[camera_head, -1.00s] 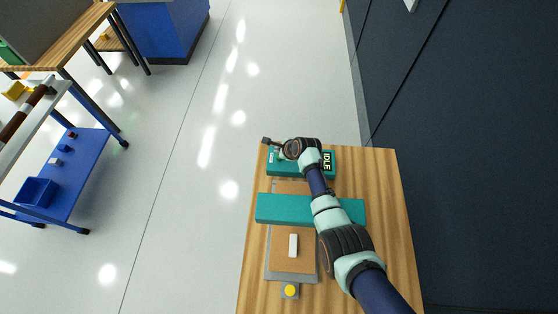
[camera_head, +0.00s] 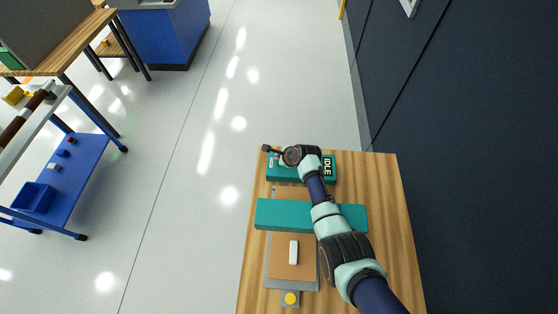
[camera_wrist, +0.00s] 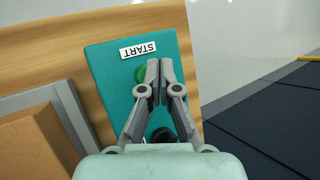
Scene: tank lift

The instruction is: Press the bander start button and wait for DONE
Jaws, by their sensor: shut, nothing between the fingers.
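The teal control panel (camera_head: 300,174) lies at the far end of the wooden table, with an IDLE sign (camera_head: 328,165) at its right. In the wrist view the panel (camera_wrist: 112,80) carries a white START label (camera_wrist: 138,50) and a green button (camera_wrist: 140,74), partly hidden by a finger. My gripper (camera_wrist: 159,66) is shut and empty, its fingertips over the panel just beside the button. I cannot tell whether they touch it. The bander's teal arch (camera_head: 283,213) spans a brown box (camera_head: 281,258) on a grey bed (camera_head: 268,274).
A white block (camera_head: 293,252) lies on the box. The wooden table (camera_head: 385,200) is bare on the right, beside a dark wall (camera_head: 470,170). A blue-shelved cart (camera_head: 70,185) stands at the left across open floor.

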